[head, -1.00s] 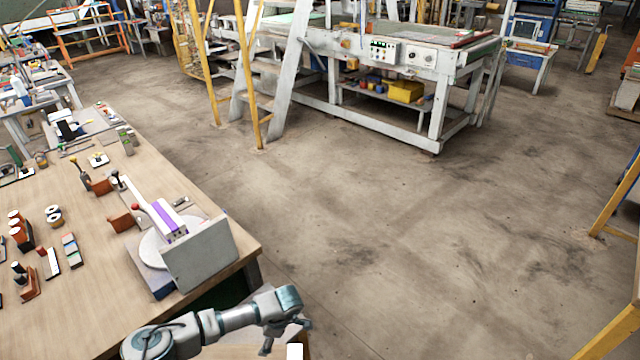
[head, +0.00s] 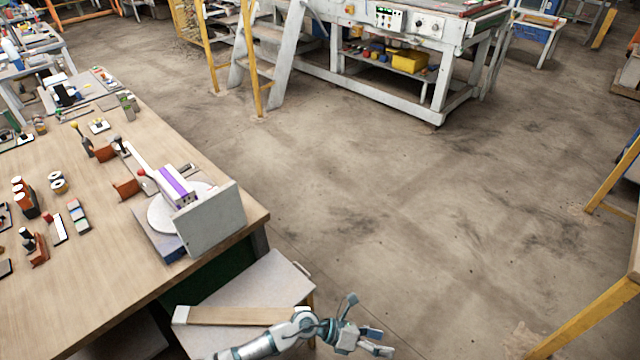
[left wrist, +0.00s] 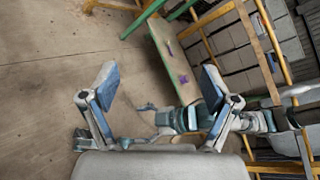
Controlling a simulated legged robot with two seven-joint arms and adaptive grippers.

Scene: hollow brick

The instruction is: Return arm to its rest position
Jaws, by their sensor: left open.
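My left arm comes in at the bottom of the head view, grey and teal. Its gripper (head: 362,328) points right with its fingers spread, over bare floor and clear of the workbench. In the left wrist view, the same gripper (left wrist: 158,85) has two blue-grey fingers wide apart with nothing between them. Beyond them, that view shows a teal and grey arm of mine (left wrist: 190,118); its small end, seemingly a gripper, is too unclear to read. My right arm does not show in the head view.
A wooden workbench (head: 90,230) on the left holds a device with a purple stripe and a grey plate (head: 215,220). Below its corner stands a grey-topped low stand (head: 262,283) with a wooden bar (head: 240,316), close to my left arm. Open floor (head: 380,220) lies ahead.

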